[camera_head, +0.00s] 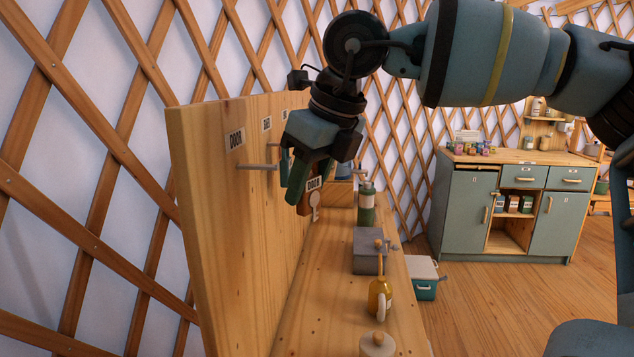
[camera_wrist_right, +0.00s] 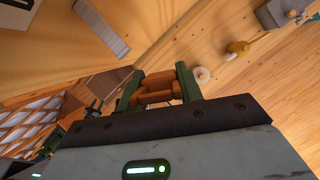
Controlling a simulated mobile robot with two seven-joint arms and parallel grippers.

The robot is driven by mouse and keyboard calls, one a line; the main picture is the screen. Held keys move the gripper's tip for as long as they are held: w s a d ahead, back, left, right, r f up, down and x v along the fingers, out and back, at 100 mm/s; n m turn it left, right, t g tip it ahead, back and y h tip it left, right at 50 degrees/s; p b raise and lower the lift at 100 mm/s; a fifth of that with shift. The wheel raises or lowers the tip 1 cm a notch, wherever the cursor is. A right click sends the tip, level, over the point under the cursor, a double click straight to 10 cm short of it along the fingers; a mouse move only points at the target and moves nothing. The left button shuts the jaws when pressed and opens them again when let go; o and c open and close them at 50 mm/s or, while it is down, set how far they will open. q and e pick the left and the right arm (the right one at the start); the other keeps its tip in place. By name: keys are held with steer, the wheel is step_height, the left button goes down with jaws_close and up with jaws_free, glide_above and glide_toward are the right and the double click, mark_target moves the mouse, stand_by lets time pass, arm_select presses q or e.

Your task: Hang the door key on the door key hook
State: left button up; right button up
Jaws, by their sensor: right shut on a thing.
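My right gripper (camera_head: 308,182), with green fingers pointing down, is shut on the door key's brown tag (camera_head: 313,192), which reads DOOR. A pale rounded part hangs below the tag; the fingers hide some of the key. In the wrist view the brown tag (camera_wrist_right: 165,84) sits between the two fingers. The door key hook (camera_head: 258,167) is a grey metal peg on the wooden board, below a DOOR label (camera_head: 236,138). The gripper and tag are right of the peg in the head view, apart from its near end. My left gripper is not in view.
The wooden board (camera_head: 215,230) stands at the left with more labels and pegs farther back. Below it, a bench holds a grey box (camera_head: 367,252), a yellow bottle (camera_head: 380,295), a pale jar (camera_head: 377,345) and a green bottle (camera_head: 366,205). A cabinet (camera_head: 465,215) stands at the back right.

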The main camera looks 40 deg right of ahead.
mark_target(276, 166)
steer(key=shift+w+a+f+b, duration=0.15)
steer(key=shift+w+a+b, duration=0.05)
steer(key=shift+w+a, duration=0.75)
steer(key=shift+w+a+f+b, duration=0.1)
steer(key=shift+w+a+b, duration=0.1)
steer(key=shift+w+a, duration=0.75)
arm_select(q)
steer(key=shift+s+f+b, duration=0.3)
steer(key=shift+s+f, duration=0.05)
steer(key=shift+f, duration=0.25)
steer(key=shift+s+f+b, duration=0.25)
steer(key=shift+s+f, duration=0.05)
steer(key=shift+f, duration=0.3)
arm_select(e)
steer(key=shift+w+a+f, duration=0.25)
steer(key=shift+w+f, duration=0.2)
steer(key=shift+w, duration=0.1)
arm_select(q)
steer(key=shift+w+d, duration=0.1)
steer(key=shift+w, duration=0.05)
arm_select(e)
steer(key=o, duration=0.9)
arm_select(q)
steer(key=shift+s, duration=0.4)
arm_select(e)
steer(key=shift+o, duration=1.1)
